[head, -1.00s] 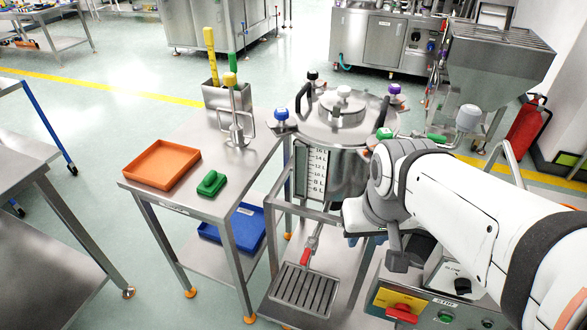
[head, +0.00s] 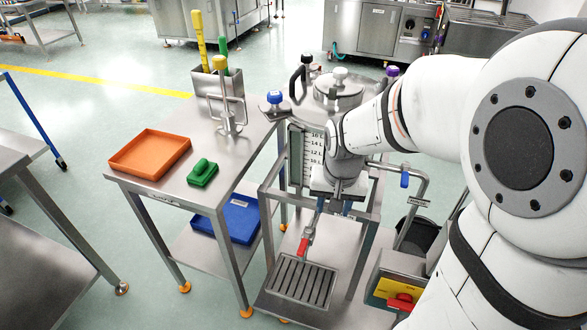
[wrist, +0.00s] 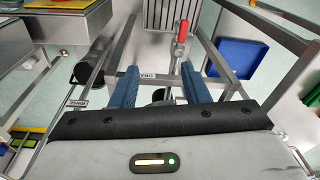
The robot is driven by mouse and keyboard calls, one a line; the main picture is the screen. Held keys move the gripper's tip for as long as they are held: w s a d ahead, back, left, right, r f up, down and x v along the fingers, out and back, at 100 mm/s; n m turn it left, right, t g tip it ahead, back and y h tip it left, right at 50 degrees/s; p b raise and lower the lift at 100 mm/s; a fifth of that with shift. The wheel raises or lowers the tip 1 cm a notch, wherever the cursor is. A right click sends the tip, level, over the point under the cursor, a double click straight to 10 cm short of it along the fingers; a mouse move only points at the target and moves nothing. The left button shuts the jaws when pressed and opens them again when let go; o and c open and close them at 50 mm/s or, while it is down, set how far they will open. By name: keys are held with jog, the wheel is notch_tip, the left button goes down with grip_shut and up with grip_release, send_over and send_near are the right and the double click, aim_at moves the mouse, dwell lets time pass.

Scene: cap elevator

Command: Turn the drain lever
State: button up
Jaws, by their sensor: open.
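The drain lever is a red handle (head: 303,247) on a metal valve below the tank, above a slotted drain grate (head: 300,282). In the wrist view the red lever (wrist: 182,31) lies beyond the fingertips, toward the right finger's side. A DRAIN label (wrist: 147,76) shows between the fingers. My gripper (head: 334,207) is in front of the tank, above and a little right of the lever, fingers pointing down. In the wrist view my gripper (wrist: 160,72) has its two blue fingers apart, with nothing held. The lever appears untouched.
Metal frame rails (head: 270,215) surround the valve area.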

jog(key=m+g+b, duration=0.1)
jog(key=m+b, duration=0.1)
jog(key=b, duration=0.1)
send_over(303, 246)
notch_tip(303, 246, down, 17)
jog(key=shift+f, duration=0.15)
notch_tip(303, 246, down, 8)
jog(key=shift+f+b, duration=0.1)
jog(key=shift+b, duration=0.25)
jog(key=shift+c, duration=0.3)
